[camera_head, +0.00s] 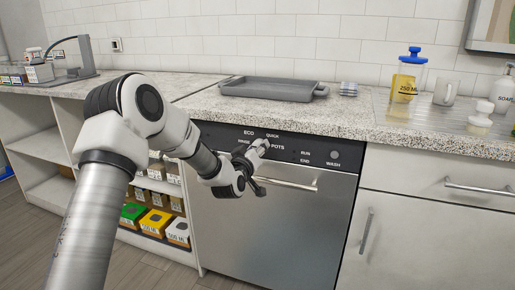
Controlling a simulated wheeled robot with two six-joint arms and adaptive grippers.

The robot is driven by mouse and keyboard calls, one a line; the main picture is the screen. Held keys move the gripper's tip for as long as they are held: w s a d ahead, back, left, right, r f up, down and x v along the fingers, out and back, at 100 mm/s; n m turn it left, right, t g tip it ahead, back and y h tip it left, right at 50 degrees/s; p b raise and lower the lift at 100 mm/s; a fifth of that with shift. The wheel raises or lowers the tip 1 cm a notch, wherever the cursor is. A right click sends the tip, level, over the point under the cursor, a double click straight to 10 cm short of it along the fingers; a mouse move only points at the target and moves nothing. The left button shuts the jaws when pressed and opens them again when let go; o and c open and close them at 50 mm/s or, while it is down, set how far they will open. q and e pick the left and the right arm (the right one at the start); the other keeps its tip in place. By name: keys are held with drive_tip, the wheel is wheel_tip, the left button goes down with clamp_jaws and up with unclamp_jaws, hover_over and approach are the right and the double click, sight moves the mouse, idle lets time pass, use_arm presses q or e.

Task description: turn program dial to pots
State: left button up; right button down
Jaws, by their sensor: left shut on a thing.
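The dishwasher (275,225) has a steel front and a black control panel (305,144) under the counter. The program dial is on the panel's left half, ringed by the labels ECO, QUICK, POTS and a partly covered one at the left. My left gripper (262,147) is shut on the program dial, which is mostly hidden by the fingers. Which label the dial points to cannot be told. POTS (278,147) is just right of the fingertips. My right gripper is out of view.
A bar handle (288,184) runs across the door just below the gripper. A WASH button (334,154) is at the panel's right. A grey tray (270,89) and a blue-lidded jar (408,75) stand on the counter. Open shelves with boxes (155,222) are at the left.

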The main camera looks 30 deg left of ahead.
use_arm(q)
drive_tip(key=m+p, duration=0.3)
drive_tip(key=m, duration=0.1)
drive_tip(key=shift+r+m+p, duration=0.2)
drive_tip(key=shift+m+p, duration=0.15)
drive_tip(key=shift+m, duration=0.05)
drive_tip(key=m+p, duration=0.3)
drive_tip(key=m, duration=0.1)
drive_tip(key=shift+a+p, duration=0.1)
drive_tip(key=shift+p, duration=0.2)
drive_tip(key=m+p, duration=0.3)
drive_tip(key=m, duration=0.2)
drive_tip(key=shift+p, duration=0.4)
drive_tip(key=m+p, duration=0.4)
drive_tip(key=m, duration=0.1)
drive_tip(key=shift+p, duration=0.3)
drive_tip(key=m+p, duration=0.3)
drive_tip(key=m, duration=0.1)
drive_tip(key=m+p, duration=0.3)
drive_tip(key=m, duration=0.1)
drive_tip(key=shift+m, duration=0.3)
drive_tip(key=m+p, duration=0.2)
drive_tip(key=m, duration=0.1)
drive_tip(key=shift+m+p, duration=0.3)
drive_tip(key=shift+p, duration=0.1)
drive_tip(key=m+p, duration=0.2)
drive_tip(key=m, duration=0.2)
drive_tip(key=shift+f, duration=0.1)
drive_tip(key=shift+m, duration=0.3)
